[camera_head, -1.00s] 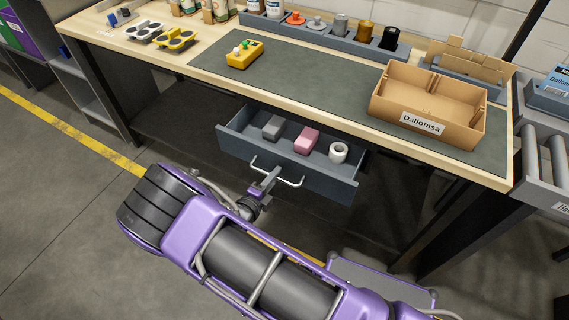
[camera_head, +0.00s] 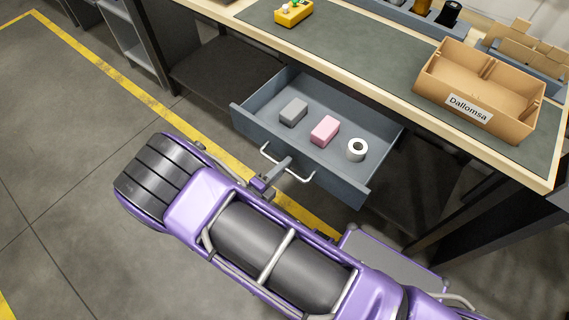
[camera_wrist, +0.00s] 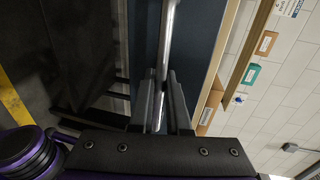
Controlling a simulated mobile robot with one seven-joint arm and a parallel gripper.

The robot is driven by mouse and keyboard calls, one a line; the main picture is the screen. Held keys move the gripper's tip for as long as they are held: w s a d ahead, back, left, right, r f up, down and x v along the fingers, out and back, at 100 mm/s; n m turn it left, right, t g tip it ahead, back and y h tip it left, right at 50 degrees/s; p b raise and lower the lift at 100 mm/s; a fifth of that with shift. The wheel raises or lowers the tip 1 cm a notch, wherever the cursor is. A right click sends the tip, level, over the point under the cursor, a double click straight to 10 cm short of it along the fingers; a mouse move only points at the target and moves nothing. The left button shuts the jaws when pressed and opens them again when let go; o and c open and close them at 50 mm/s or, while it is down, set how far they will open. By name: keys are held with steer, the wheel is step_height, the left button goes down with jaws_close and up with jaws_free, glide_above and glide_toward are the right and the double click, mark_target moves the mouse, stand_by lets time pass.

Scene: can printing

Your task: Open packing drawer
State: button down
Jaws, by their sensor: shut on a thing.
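The packing drawer (camera_head: 290,147) is a blue-grey drawer under the workbench. It stands pulled well out, and its inside shows. In it lie a grey block (camera_head: 293,112), a pink block (camera_head: 325,130) and a white roll (camera_head: 357,149). A silver bar handle (camera_head: 299,178) is on its front. My gripper (camera_head: 286,163) is at the middle of this handle. In the wrist view my gripper (camera_wrist: 164,80) has its two fingers around the bar handle (camera_wrist: 167,38), shut on it, with the drawer front (camera_wrist: 204,45) behind.
The workbench's green-grey mat (camera_head: 350,55) holds a cardboard box (camera_head: 478,92) labelled Dallomsa and a yellow item (camera_head: 293,14). A yellow floor line (camera_head: 105,77) runs along the floor at left. The floor left of my arm is clear.

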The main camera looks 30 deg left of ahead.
steer(key=c, duration=0.9)
jaws_free()
steer(key=v, duration=1.7)
steer(key=shift+s+b, duration=0.2)
steer(key=shift+b, duration=0.1)
steer(key=shift+d, duration=0.1)
